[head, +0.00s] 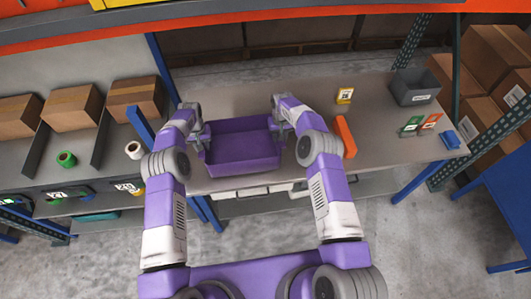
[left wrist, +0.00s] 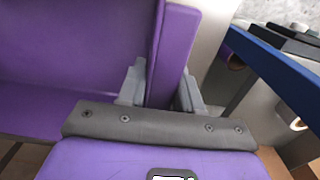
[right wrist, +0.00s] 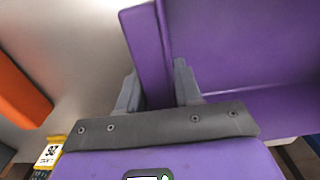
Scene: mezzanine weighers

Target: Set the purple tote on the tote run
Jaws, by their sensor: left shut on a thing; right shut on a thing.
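The purple tote (head: 243,150) is an open, empty box between my two arms, over the near left part of the grey table in the head view. I cannot tell whether it touches the tabletop. My left gripper (head: 203,138) is shut on the tote's left wall, and the left wrist view shows that wall (left wrist: 172,55) between its fingers. My right gripper (head: 280,130) is shut on the right wall, which shows between its fingers in the right wrist view (right wrist: 150,55). I cannot tell which surface is the tote run.
A grey bin (head: 414,88) sits at the table's far right. A blue post (head: 140,124) stands between.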

